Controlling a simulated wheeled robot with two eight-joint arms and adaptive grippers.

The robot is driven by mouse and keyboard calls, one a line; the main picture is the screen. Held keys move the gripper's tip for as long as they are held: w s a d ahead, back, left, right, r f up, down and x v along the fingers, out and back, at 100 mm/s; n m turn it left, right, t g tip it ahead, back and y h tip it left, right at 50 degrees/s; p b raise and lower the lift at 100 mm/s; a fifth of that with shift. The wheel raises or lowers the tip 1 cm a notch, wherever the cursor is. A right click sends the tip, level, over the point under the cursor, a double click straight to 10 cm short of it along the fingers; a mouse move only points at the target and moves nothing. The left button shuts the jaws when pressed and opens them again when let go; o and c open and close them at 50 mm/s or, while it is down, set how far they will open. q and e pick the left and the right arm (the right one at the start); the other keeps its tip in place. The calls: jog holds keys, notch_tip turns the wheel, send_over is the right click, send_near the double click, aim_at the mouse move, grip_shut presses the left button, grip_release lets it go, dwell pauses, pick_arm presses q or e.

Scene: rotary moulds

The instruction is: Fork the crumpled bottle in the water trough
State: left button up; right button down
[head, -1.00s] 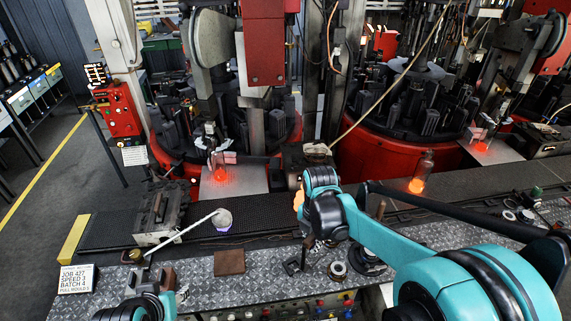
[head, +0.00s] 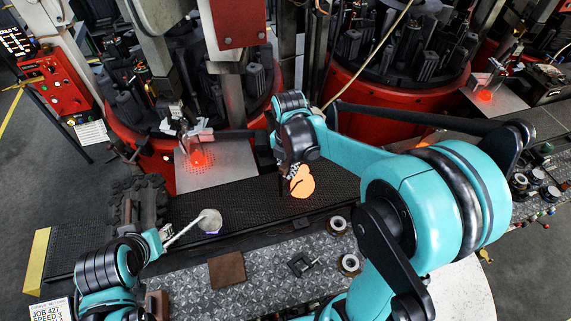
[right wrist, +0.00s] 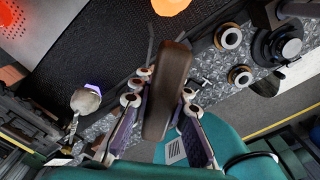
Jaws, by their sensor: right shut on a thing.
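My right gripper (right wrist: 155,110) is shut on a dark brown bar (right wrist: 168,85), which looks like a fork's handle. Thin dark prongs show beyond it in the right wrist view. A rounded, glowing orange lump (head: 303,186), probably the crumpled bottle, is beside the right gripper's tip in the head view. Dark prongs overlap it; I cannot tell whether they touch. I cannot pick out the water trough.
Red mould machines (head: 395,95) block the back. Ring moulds (head: 338,224) and a brown square (head: 227,270) lie on the tread-plate bench.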

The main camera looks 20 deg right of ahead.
jog(key=shift+w+d+f+b, duration=0.2)
jog(key=shift+d+f+b, duration=0.15)
jog(key=shift+f+b, duration=0.3)
jog(key=shift+w+d+f+b, duration=0.3)
jog(key=shift+f+b, duration=0.15)
jog(key=shift+f, duration=0.35)
jog(key=shift+w+d+f+b, duration=0.15)
jog(key=shift+d+f+b, duration=0.2)
jog(key=shift+f+b, duration=0.3)
jog(key=shift+s, duration=0.1)
jog(key=shift+f, duration=0.1)
jog(key=shift+d, duration=0.1)
send_over(304, 168)
jog(key=shift+b, duration=0.35)
dwell(0.4)
jog(key=shift+r+p, duration=0.65)
jog(key=shift+r, duration=0.3)
dwell(0.7)
